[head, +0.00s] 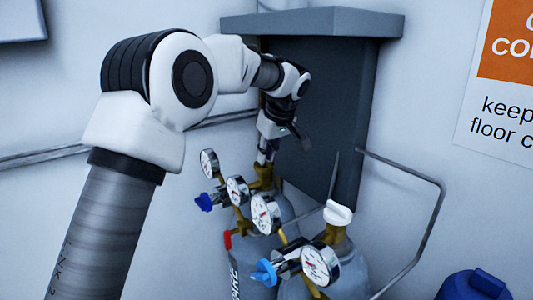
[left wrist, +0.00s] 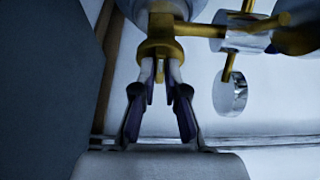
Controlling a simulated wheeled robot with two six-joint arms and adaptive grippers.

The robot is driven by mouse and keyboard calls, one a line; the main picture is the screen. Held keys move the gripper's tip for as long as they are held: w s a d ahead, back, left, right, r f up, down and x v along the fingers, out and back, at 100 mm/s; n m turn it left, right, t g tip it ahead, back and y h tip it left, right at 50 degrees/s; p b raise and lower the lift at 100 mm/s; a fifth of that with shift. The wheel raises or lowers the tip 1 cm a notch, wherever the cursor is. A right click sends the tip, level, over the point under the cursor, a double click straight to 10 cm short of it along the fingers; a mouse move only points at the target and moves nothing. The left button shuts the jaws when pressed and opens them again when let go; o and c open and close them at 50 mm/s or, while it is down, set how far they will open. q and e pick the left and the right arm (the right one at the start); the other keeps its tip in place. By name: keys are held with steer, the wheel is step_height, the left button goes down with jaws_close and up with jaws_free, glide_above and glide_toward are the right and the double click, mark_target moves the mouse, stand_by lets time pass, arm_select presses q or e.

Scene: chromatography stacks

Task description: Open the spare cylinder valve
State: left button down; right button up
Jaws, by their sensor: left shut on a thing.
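Two grey gas cylinders stand in the head view; no visible label says which is the spare. The rear cylinder (head: 272,212) has a brass valve (head: 262,177), also in the left wrist view (left wrist: 160,42). My left gripper (head: 265,155) is shut on the top of this valve, its fingers (left wrist: 160,78) on either side of it. The valve's handwheel is not clearly visible. The front cylinder (head: 350,265) has a brass valve with a white knob (head: 338,213), apart from my gripper. My right gripper is out of view.
Pressure gauges (head: 265,213) and a regulator with a dark blue knob (head: 204,202) crowd the cylinders' left side. A light blue knob (head: 265,272) is in front. A grey cabinet (head: 325,110) stands close behind; a bent metal rail (head: 437,205) is at right.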

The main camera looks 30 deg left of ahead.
arm_select(q)
steer(key=shift+f, duration=0.15)
steer(key=c, duration=1.2)
jaws_free()
steer(key=shift+a, duration=0.1)
steer(key=v, duration=1.2)
steer(key=shift+w, duration=0.1)
steer(key=shift+a, duration=0.1)
